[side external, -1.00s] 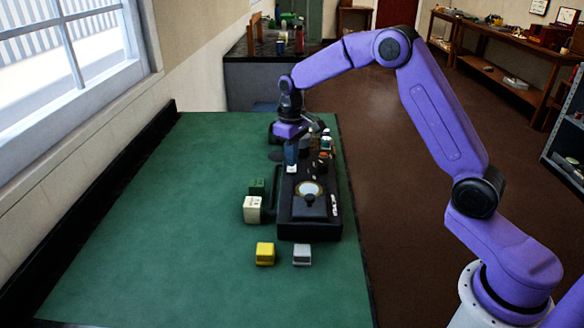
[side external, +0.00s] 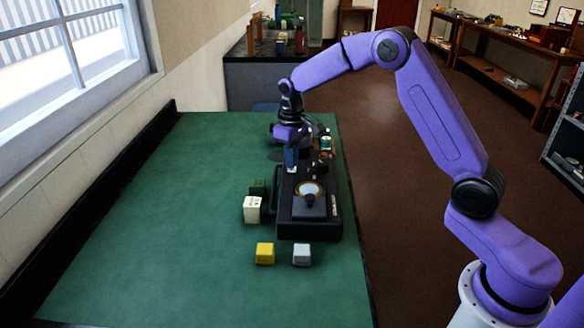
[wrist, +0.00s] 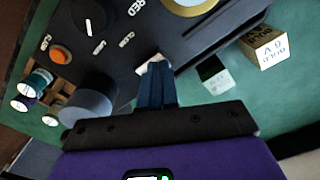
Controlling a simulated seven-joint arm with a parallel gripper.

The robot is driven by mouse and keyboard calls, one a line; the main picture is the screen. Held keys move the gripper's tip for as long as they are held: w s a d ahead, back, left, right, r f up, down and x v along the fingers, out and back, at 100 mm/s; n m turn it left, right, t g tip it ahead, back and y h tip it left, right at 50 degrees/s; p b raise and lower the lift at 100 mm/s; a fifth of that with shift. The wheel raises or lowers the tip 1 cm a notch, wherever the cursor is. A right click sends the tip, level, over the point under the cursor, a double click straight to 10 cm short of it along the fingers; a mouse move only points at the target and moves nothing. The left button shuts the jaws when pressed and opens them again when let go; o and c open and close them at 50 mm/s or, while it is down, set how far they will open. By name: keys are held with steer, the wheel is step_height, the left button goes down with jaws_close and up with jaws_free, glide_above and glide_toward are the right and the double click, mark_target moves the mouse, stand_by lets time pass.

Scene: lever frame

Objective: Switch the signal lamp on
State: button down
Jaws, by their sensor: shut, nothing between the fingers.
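A black control box (side external: 308,228) stands near the table's right side. In the wrist view its top (wrist: 190,40) carries a black knob (wrist: 88,14) with a white pointer line, an orange round button or lamp (wrist: 61,55) and white lettering, including "RED". A gold-ringed round part (side external: 310,189) sits nearer the front of the box. My gripper (wrist: 157,70) is shut and empty, pointing down at the box; it also shows in the side view (side external: 291,166). A small white piece (wrist: 151,64) is at the fingertips; whether they touch it I cannot tell. I cannot tell which part is the signal lamp.
A cream lettered block (side external: 252,210), a dark green block (side external: 257,187), a yellow block (side external: 265,253) and a grey block (side external: 302,254) stand around the box. Small spools (wrist: 38,82) and a grey cylinder (wrist: 88,108) are near my gripper. The green tabletop is clear at left.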

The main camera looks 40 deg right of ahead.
steer(key=shift+f, duration=0.6)
stand_by(0.4)
steer(key=shift+r, duration=3.5)
steer(key=shift+s+a, duration=0.1)
steer(key=shift+a, duration=0.05)
steer(key=s+a+r+n, duration=0.2)
steer(key=s+a+n, duration=0.1)
steer(key=s+a, duration=0.55)
steer(key=s+d+n, duration=0.1)
steer(key=s+n, duration=0.2)
steer(key=s, duration=1.2)
steer(key=s+d+f+n, duration=0.1)
steer(key=s+d+n, duration=0.1)
steer(key=s, duration=1.4)
steer(key=shift+d+f+n, duration=0.2)
steer(key=shift+f+n, duration=0.05)
steer(key=shift+n, duration=0.55)
